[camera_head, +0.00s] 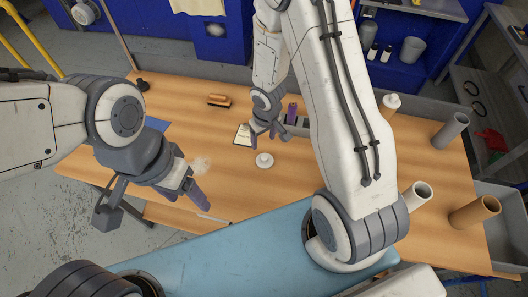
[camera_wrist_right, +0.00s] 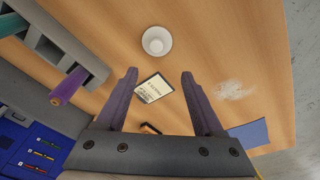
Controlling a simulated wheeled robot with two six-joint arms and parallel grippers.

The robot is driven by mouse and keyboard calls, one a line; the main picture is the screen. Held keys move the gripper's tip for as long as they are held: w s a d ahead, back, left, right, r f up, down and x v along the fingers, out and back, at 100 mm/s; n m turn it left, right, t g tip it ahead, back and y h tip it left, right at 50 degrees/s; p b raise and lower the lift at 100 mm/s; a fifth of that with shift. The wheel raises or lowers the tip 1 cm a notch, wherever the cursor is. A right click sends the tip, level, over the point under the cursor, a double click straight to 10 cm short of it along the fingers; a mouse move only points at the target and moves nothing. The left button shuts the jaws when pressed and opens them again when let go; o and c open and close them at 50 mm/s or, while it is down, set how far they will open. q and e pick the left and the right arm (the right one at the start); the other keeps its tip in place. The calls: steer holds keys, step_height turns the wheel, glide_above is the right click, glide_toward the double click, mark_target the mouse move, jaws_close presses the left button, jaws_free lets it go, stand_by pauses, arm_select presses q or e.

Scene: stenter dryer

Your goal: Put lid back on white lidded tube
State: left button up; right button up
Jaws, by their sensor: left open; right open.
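A round white lid (camera_head: 264,160) with a raised middle lies on the wooden table; it also shows in the right wrist view (camera_wrist_right: 157,41), beyond my fingertips. My right gripper (camera_head: 268,140) is open and empty, pointing down just behind the lid and apart from it. It also shows in the right wrist view (camera_wrist_right: 158,75). My left gripper (camera_head: 197,193) is open and empty over the table's front left part. An open white tube (camera_head: 418,195) stands at the right, beyond my right arm. Another pale tube (camera_head: 390,106) with a white top stands further back, partly hidden by my arm.
A grey tube (camera_head: 450,132) and a brown tube (camera_head: 475,211) stand at the right. A printed card (camera_head: 243,135) lies near my right gripper. A brush (camera_head: 219,101) and a blue sheet (camera_head: 156,124) lie further left. A grey bin (camera_wrist_right: 62,60) with coloured rolls stands beside.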

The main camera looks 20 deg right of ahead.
steer(key=shift+d+f, duration=0.7)
steer(key=shift+f, duration=0.35)
steer(key=shift+f, duration=0.1)
steer(key=b, duration=0.3)
glide_above(265, 157)
steer(key=f, duration=0.4)
steer(key=shift+s+f, duration=0.25)
steer(key=shift+s, duration=0.15)
steer(key=shift+w+f, duration=0.1)
steer(key=shift+f, duration=0.15)
steer(key=shift+w+f+b, duration=0.15)
steer(key=shift+f+b, duration=0.55)
steer(key=shift+f, duration=0.6)
steer(key=shift+w+f+b, duration=0.15)
steer(key=shift+f+b, duration=0.5)
steer(key=shift+f, duration=0.65)
